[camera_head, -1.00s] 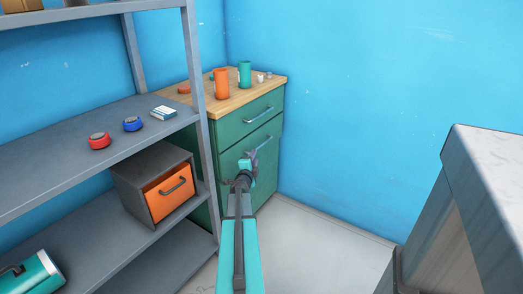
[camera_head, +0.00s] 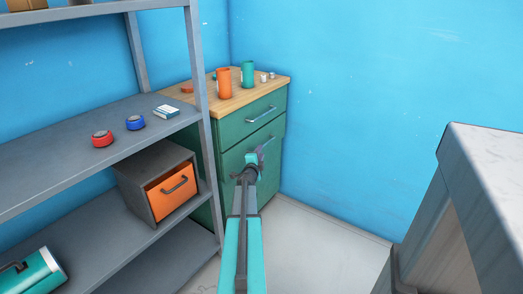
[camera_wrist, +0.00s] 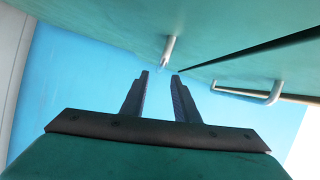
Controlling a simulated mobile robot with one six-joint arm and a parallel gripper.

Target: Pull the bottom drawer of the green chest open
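The green chest (camera_head: 206,150) with a wooden top stands in the corner, partly behind the shelf post. Its top drawer (camera_head: 250,120) and larger bottom drawer (camera_head: 272,165) both look shut. My gripper (camera_head: 259,156) is in front of the bottom drawer and covers most of its handle. In the wrist view my gripper (camera_wrist: 161,74) is open, with a gap between its fingers. A handle (camera_wrist: 169,49), seemingly the bottom drawer's, lies just beyond the fingertips, in line with the gap; I cannot tell if they touch. The top drawer's handle (camera_wrist: 250,95) is farther right, past the dark seam.
A grey shelf unit (camera_head: 60,150) stands left, close to the chest, with an orange-fronted box (camera_head: 172,192) on it. An orange cup (camera_head: 224,83) and a teal cup (camera_head: 247,73) stand on the chest. A grey block-like surface (camera_head: 490,190) is at right. The floor between (camera_head: 320,240) is clear.

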